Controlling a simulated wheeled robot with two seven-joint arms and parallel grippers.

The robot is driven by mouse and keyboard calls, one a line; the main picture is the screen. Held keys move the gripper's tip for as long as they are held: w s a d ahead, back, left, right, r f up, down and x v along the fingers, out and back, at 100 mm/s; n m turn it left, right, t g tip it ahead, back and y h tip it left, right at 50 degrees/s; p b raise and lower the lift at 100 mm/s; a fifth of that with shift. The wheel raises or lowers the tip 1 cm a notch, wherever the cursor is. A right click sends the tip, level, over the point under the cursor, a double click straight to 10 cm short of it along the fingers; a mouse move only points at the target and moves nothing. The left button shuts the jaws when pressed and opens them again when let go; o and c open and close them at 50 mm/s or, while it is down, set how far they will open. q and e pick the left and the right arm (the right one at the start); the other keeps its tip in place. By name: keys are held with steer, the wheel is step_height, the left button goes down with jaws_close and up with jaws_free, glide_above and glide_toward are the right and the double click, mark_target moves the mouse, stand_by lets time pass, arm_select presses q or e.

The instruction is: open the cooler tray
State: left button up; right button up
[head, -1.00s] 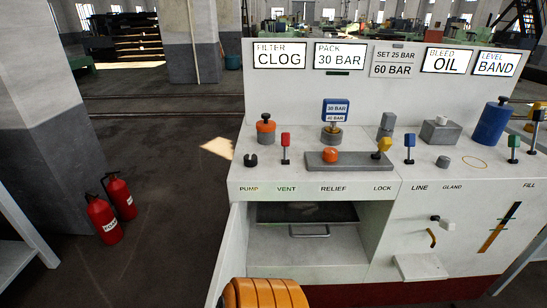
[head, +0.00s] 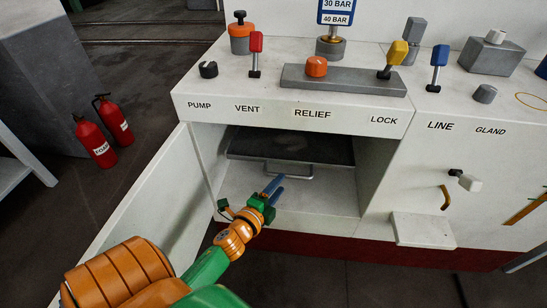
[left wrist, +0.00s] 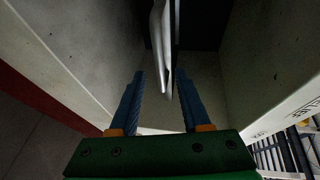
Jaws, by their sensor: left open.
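The cooler tray (head: 290,146) is a dark flat plate inside the open cabinet bay, with a pale bar handle (head: 298,175) at its front. My left gripper (head: 273,186) reaches into the bay, its blue fingers by the left end of the handle. In the left wrist view my left gripper (left wrist: 160,88) is open, and the pale handle (left wrist: 161,50) runs edge-on into the gap between the fingers. I cannot tell whether a finger touches it. My right gripper is not in view.
The cabinet door (head: 150,200) stands open at the left, beside my left arm. The counter with levers and knobs (head: 200,88) overhangs the bay. A small white ledge (head: 423,230) juts out at the right. Two red extinguishers (head: 95,143) stand on the floor at the left.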

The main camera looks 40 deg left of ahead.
mark_target(288, 176)
arm_select(q)
steer(key=b+x, duration=0.1)
steer(key=x, duration=0.5)
steer(key=shift+w+d+f, duration=0.1)
jaws_close()
stand_by(1.1)
